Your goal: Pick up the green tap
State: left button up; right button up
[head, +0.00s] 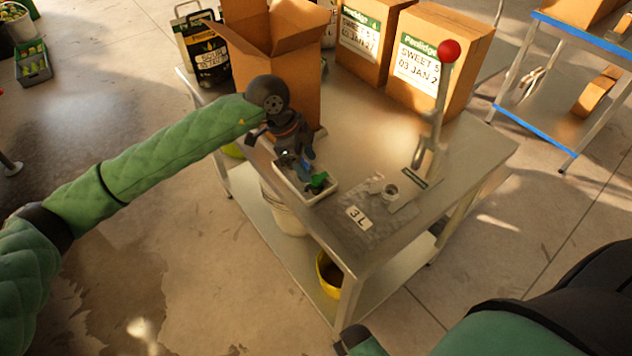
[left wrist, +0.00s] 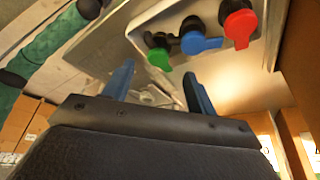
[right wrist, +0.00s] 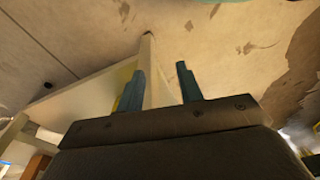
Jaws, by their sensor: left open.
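The green tap (head: 318,181) lies at the near end of a white tray (head: 323,196) on the metal table, beside a blue tap (head: 306,169). In the left wrist view the green tap (left wrist: 159,57) shows above the fingers, with the blue tap (left wrist: 198,43) and a red tap (left wrist: 239,25) to its right. My left gripper (head: 297,158) is over the tray, fingers pointing down, open and empty, close to the taps. My right gripper (right wrist: 158,82) is open and empty in the right wrist view, away from the taps near a table leg.
An open cardboard box (head: 290,75) stands behind the tray, and closed boxes (head: 437,52) stand at the back. A lever press with a red knob (head: 448,51) stands right of the tray. A "3 L" label (head: 359,217) lies near the front edge. A yellow bucket (head: 328,272) is below.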

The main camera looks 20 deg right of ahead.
aim_at(315, 178)
pick_arm(q)
jog(key=p+x, duration=0.2)
jog(key=x, duration=0.2)
jog(key=shift+p, duration=0.3)
jog(key=shift+s+f, duration=0.15)
jog(key=shift+f, duration=0.4)
pick_arm(e)
notch_tip(315, 178, down, 7)
jog(key=s+d, duration=0.1)
jog(key=d, duration=0.1)
jog(key=shift+s+t, duration=0.3)
jog(key=shift+s, duration=0.1)
pick_arm(q)
jog(key=c, duration=1.1)
